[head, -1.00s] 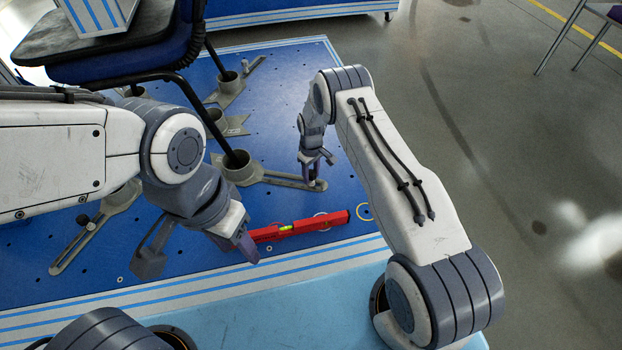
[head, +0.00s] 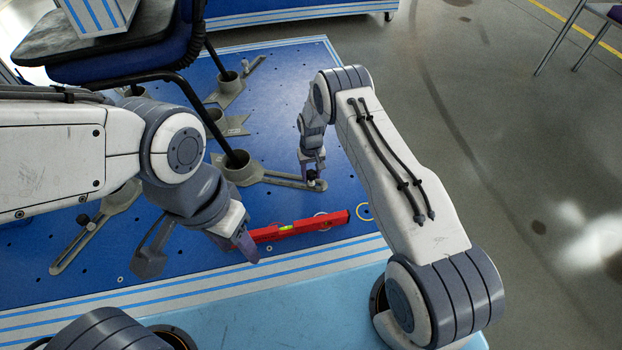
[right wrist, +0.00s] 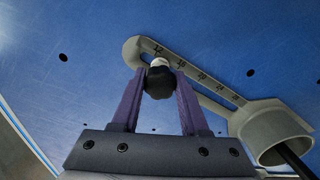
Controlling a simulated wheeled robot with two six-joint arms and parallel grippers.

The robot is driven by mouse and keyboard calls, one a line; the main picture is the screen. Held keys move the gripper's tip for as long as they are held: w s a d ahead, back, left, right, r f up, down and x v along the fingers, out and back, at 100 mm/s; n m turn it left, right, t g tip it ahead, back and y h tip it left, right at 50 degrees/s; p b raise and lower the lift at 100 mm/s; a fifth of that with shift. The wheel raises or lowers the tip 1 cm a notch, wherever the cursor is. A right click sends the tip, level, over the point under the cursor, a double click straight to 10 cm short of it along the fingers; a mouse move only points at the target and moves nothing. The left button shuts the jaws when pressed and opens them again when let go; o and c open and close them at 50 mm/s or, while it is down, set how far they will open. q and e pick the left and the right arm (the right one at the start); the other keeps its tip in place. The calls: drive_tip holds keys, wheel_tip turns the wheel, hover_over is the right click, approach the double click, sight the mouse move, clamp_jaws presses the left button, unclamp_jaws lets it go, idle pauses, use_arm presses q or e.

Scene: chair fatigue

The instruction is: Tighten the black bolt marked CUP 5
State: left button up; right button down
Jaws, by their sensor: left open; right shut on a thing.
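The black bolt (right wrist: 159,84), with a lobed knob head, sits at the end of a grey slotted arm (right wrist: 196,76) of a cup foot. The same slotted arm shows in the head view (head: 280,179). My right gripper (head: 313,180) points down over the arm's right end; its purple fingers (right wrist: 160,85) are shut on the knob from both sides. Any label on this foot is too small to read. My left gripper (head: 198,252) is open and empty, over the front of the blue platform (head: 190,268).
Another slotted foot with a black knob (head: 84,221) lies at the left.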

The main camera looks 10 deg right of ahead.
drive_tip(key=shift+c, duration=2.2)
unclamp_jaws()
drive_tip(key=n, duration=0.3)
drive_tip(key=shift+n, duration=0.4)
drive_tip(key=n, duration=0.4)
